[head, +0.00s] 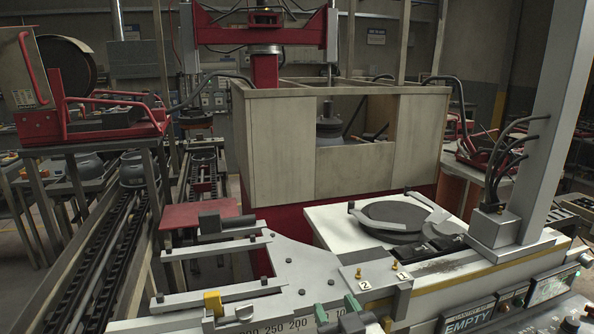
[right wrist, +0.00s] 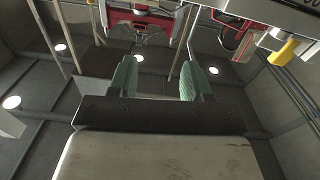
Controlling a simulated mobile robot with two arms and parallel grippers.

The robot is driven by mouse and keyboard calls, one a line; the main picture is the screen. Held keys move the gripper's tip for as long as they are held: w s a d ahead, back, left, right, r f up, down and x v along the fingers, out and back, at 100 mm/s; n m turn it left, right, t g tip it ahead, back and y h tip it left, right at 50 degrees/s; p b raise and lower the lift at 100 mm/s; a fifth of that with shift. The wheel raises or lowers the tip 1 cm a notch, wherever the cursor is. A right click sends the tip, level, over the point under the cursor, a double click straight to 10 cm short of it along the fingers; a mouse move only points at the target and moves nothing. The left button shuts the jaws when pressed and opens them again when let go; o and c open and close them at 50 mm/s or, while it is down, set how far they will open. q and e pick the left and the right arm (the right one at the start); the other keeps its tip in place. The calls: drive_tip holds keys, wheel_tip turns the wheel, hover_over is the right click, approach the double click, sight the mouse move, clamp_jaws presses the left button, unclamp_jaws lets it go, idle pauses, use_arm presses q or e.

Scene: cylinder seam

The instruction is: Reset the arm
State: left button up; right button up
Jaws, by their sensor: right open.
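My right gripper (head: 337,308) shows at the bottom centre of the head view, with its two green fingertips apart. It is in front of the near edge of the pale machine plate (head: 320,268), close to its printed numbers. In the right wrist view the same gripper (right wrist: 158,78) has both green fingers spread, with nothing between them. My left gripper is in neither view.
The plate carries a yellow block (head: 212,302) and pegs marked 1 and 2. A round dark disc (head: 396,215) lies on the white table behind. A grey post (head: 552,110) stands right, above an "EMPTY" display (head: 467,322). A conveyor (head: 112,250) runs left.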

drive_tip(key=s+d+f+m+g+h, duration=0.25)
drive_tip(key=s+d+f+g, duration=0.5)
drive_tip(key=s+f, duration=0.5)
drive_tip(key=s+d+f+g+h, duration=0.1)
drive_tip(key=s+d+f+g, duration=0.25)
drive_tip(key=s, duration=0.35)
drive_tip(key=s+d+f+g+h, duration=0.1)
drive_tip(key=s+d+f+g, duration=0.2)
drive_tip(key=s+f, duration=0.35)
wheel_tip(320, 180, down, 33)
drive_tip(key=s+g+b, duration=0.1)
drive_tip(key=s+b, duration=0.1)
drive_tip(key=b, duration=0.7)
drive_tip(key=s+d+f+b, duration=0.1)
drive_tip(key=s+f+b, duration=0.2)
drive_tip(key=s+f, duration=0.5)
drive_tip(key=s+d+f+g+b, duration=0.1)
drive_tip(key=s+f+b, duration=0.2)
drive_tip(key=s+f, duration=0.4)
wheel_tip(320, 180, down, 8)
drive_tip(key=shift+s+d+r+n+g, duration=0.15)
drive_tip(key=shift+s+d+n+g, duration=0.2)
drive_tip(key=shift+n, duration=0.1)
